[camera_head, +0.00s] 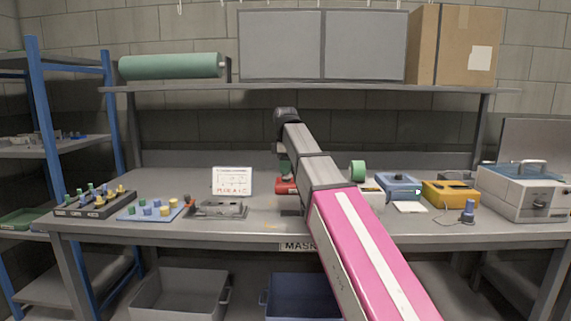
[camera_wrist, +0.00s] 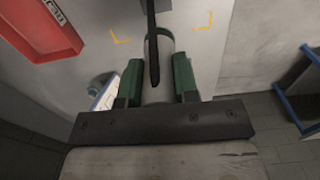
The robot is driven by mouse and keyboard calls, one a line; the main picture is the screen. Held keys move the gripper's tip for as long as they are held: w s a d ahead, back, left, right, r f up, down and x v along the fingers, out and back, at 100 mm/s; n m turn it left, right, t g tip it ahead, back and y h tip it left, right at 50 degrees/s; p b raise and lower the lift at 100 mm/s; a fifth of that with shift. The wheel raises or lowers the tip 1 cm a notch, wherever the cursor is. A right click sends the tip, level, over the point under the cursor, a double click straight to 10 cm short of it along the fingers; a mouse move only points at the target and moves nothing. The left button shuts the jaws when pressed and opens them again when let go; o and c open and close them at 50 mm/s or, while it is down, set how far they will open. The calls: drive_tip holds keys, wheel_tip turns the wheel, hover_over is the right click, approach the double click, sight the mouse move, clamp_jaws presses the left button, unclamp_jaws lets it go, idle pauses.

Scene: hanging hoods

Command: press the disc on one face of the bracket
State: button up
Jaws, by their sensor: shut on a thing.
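My gripper (camera_wrist: 158,78) shows in the wrist view, its two green finger pads on either side of a pale grey rounded piece (camera_wrist: 166,50). It is shut on this piece. A dark upright strip crosses in front of the piece and hides part of it. I cannot tell whether the piece is the disc or part of the bracket. Yellow corner marks (camera_wrist: 203,22) lie on the grey surface just beyond it. In the head view my arm covers the middle of the bench, so the gripper and the held piece are mostly hidden. No separate bracket face can be made out.
A red bin (camera_wrist: 35,28) is at the upper left of the wrist view; its red side (camera_head: 286,187) shows beside my arm.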

sight(285, 181)
drive_tip(key=shift+w+f, duration=0.15)
drive_tip(key=shift+w, duration=0.15)
drive_tip(key=shift+f, duration=6.15)
drive_tip(key=shift+f, duration=0.15)
drive_tip(key=shift+r, duration=3.5)
